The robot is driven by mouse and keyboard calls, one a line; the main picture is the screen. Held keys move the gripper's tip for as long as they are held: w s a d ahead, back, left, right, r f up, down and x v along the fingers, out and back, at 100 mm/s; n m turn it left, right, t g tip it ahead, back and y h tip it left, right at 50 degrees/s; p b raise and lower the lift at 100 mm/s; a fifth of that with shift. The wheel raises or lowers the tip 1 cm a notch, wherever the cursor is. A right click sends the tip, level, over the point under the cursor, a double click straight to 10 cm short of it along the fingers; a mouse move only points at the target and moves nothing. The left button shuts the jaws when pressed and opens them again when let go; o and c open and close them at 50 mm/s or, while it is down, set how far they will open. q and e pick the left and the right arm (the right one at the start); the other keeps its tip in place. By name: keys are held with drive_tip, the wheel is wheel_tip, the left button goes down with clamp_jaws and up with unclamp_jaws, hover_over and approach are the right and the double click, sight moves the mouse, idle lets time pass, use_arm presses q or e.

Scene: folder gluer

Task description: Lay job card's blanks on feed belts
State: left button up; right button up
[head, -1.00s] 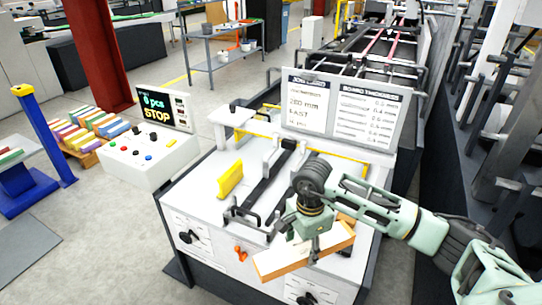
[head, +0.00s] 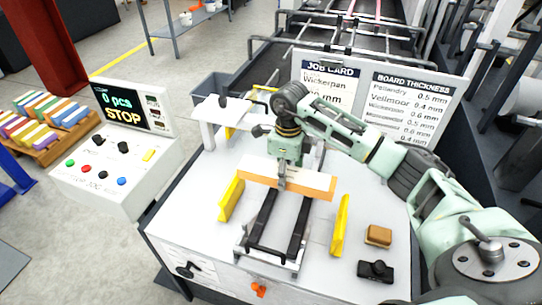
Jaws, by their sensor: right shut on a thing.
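My right gripper (head: 283,180) is shut on a flat stack of blanks (head: 310,183), white on top with an orange-brown front edge. It holds the stack crosswise over the two dark feed belts (head: 262,217). Whether the stack touches the belts cannot be told. Yellow side guides stand on the left (head: 231,199) and right (head: 340,226) of the belts. The job card (head: 328,85) stands behind the table and reads "Wickerpan", its lower lines partly hidden by my arm. My left gripper is not in view.
A board thickness chart (head: 408,110) stands beside the job card. A control panel (head: 118,165) with a display reading "0 pcs STOP" is at the left. A brown block (head: 378,235) and a black device (head: 375,271) lie on the right of the white table. Colourful stacks (head: 45,115) lie on a pallet at far left.

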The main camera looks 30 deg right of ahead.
drive_tip(key=shift+a+r, duration=0.1)
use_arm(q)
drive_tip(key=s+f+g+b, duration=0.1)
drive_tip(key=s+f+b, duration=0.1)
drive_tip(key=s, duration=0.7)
use_arm(e)
drive_tip(key=shift+s+f, duration=0.8)
drive_tip(key=shift+s, duration=0.1)
drive_tip(key=f+b, duration=0.2)
drive_tip(key=f, duration=0.1)
drive_tip(key=f+b, duration=0.1)
drive_tip(key=f, duration=0.2)
drive_tip(key=f+b, duration=0.2)
drive_tip(key=shift+w+f+b, duration=0.3)
drive_tip(key=shift+w+f, duration=0.1)
drive_tip(key=shift+f+b, duration=0.3)
drive_tip(key=shift+f, duration=0.15)
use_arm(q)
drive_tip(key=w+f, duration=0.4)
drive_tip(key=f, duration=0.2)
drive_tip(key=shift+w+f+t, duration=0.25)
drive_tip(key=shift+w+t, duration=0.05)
use_arm(e)
drive_tip(key=shift+f, duration=0.1)
use_arm(q)
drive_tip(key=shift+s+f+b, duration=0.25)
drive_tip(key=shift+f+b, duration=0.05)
drive_tip(key=shift+b, duration=0.05)
use_arm(e)
drive_tip(key=shift+f, duration=0.35)
